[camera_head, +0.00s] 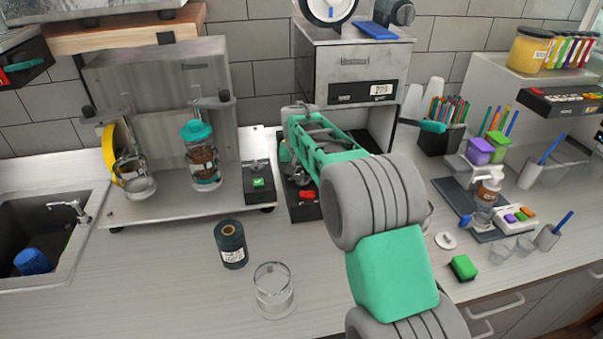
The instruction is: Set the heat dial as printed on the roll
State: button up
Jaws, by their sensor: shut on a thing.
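The cup sealer (350,62) is a grey metal machine at the back middle, with a small lit display (380,90) that seems to read about 229. The dark teal roll (232,258) stands upright on the counter at front left; its white label is too small to read. My arm reaches to the sealer's lower front. My gripper (299,178) is partly hidden behind my own arm, just above a dark control box with a red button (307,195). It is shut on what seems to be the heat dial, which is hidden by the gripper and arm.
An empty clear glass (273,288) stands in front of the roll. A grey dispenser (165,110) and a box with a green button (259,183) are left of my gripper. A sink (45,235) is far left. Cups, pens and a green block (463,267) crowd the right.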

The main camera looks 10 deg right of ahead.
jog(key=shift+d+f+n+y+b, duration=0.1)
jog(key=shift+f+n+y+b, duration=0.15)
jog(key=shift+n+b, duration=0.55)
grip_shut()
jog(key=shift+r+n+y, duration=0.25)
jog(key=shift+n+y, duration=0.1)
jog(key=shift+n, duration=0.45)
jog(key=o, duration=1.3)
grip_release()
jog(key=b+v, duration=0.2)
jog(key=v, duration=0.6)
jog(key=s, duration=1.7)
jog(key=s+f, duration=0.2)
jog(key=s, duration=0.2)
jog(key=s+f, duration=0.2)
jog(key=s, duration=0.3)
jog(key=s+f, duration=0.3)
jog(key=s, duration=0.2)
jog(key=shift+s+a, duration=0.15)
jog(key=shift+a, duration=0.1)
